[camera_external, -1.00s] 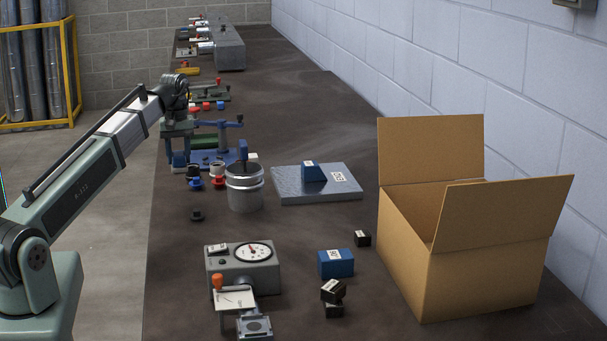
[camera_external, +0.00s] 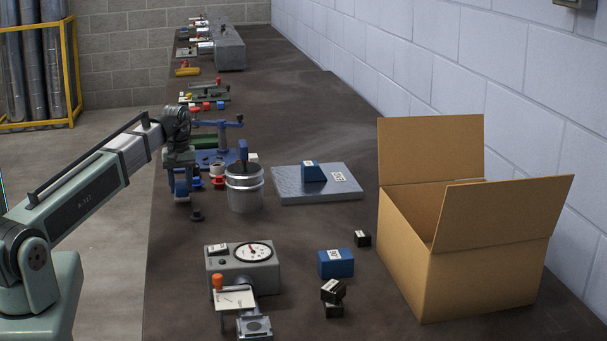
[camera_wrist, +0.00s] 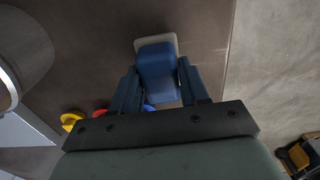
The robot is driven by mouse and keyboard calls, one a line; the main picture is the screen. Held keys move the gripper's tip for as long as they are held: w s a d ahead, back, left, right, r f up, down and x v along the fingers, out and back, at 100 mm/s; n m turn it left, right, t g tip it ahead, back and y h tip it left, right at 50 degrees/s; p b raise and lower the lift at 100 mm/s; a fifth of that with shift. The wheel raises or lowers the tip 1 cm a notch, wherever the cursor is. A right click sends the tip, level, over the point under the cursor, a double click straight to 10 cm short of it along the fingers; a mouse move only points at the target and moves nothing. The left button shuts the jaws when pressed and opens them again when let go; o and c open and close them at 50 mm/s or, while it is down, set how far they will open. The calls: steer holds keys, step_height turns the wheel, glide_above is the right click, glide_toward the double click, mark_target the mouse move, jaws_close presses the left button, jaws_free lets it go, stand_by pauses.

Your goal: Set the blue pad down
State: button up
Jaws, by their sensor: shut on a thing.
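My gripper (camera_wrist: 160,92) is shut on the blue pad (camera_wrist: 156,66) in the wrist view. The pad is a rounded blue block with a pale rim at its far end, held between the two dark blue fingers. In the external view my gripper (camera_external: 182,190) points down over the left edge of the dark bench, left of the grey metal can. I cannot tell whether the pad touches the bench. A small black piece (camera_external: 196,214) lies on the bench just right of and below the gripper.
The metal can (camera_external: 245,190) stands close to the right. The dial gauge box (camera_external: 242,268) is nearer the camera. Bare bench (camera_external: 175,250) lies in front; the floor (camera_wrist: 270,60) shows beyond the edge.

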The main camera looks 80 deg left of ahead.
mark_target(187, 182)
steer(key=shift+f, duration=0.5)
steer(key=o, duration=1.1)
steer(key=shift+f, duration=0.1)
steer(key=shift+c, duration=0.2)
step_height(187, 182, up, 12)
stand_by(0.3)
